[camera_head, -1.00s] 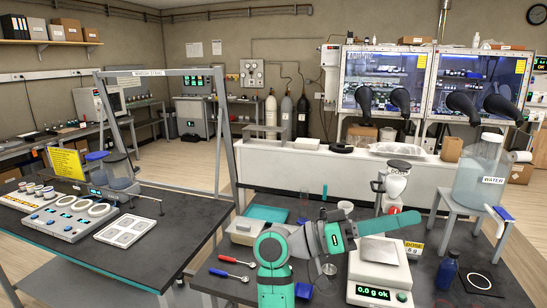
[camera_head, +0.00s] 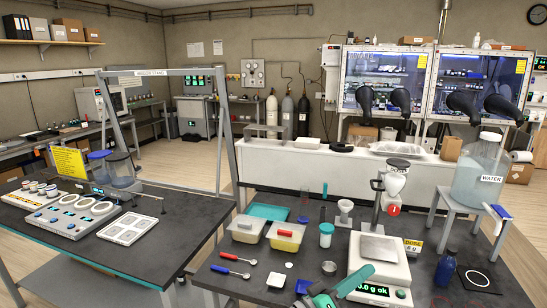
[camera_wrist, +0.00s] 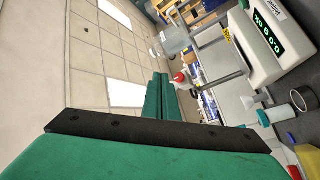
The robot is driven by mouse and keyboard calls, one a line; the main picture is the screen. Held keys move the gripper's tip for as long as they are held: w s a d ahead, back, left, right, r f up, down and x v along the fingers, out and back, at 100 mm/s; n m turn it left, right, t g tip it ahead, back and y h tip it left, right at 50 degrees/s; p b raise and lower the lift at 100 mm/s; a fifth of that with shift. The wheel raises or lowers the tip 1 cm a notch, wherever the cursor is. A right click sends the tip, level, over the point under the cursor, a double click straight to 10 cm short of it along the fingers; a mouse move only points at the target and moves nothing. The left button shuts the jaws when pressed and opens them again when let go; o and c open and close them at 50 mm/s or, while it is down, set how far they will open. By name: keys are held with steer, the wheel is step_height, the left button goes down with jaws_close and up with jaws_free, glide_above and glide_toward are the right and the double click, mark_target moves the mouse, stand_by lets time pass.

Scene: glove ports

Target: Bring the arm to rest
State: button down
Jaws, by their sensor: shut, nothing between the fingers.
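My gripper (camera_head: 362,274) shows at the bottom edge of the head view, in front of the balance (camera_head: 379,262). Its green fingers point up and to the right and overlap the balance's front left corner in the picture. In the wrist view the green fingers (camera_wrist: 163,98) lie together, shut with nothing between them. Most of my arm is below the head view's edge.
A water jar (camera_head: 480,165) stands on a stand at right.

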steer(key=s+a+f+n+t+y, duration=0.1)
steer(key=a+f+n+t+y, duration=0.25)
steer(key=f, duration=0.85)
steer(key=s+a+f+n+t+y, duration=0.1)
steer(key=s+a+f+n+y, duration=0.1)
steer(key=s+a+f+y, duration=0.45)
steer(key=s+a+f+n+t+y, duration=0.1)
steer(key=s+a+f+n+y, duration=0.2)
steer(key=s+f, duration=0.55)
steer(key=s+a+f+m+y, duration=0.1)
steer(key=s+a+f+y, duration=0.15)
steer(key=s, duration=0.35)
steer(key=s+a+f+m+y, duration=0.1)
steer(key=s+a+f, duration=0.1)
steer(key=s+a, duration=0.25)
steer(key=s+r+m+y, duration=0.1)
steer(key=s+r+m, duration=0.1)
steer(key=s, duration=0.5)
steer(key=s+a+r+m, duration=0.1)
steer(key=s+r, duration=0.3)
steer(key=s, duration=0.4)
steer(key=shift+a+m+y, duration=0.2)
steer(key=shift+m+y, duration=0.15)
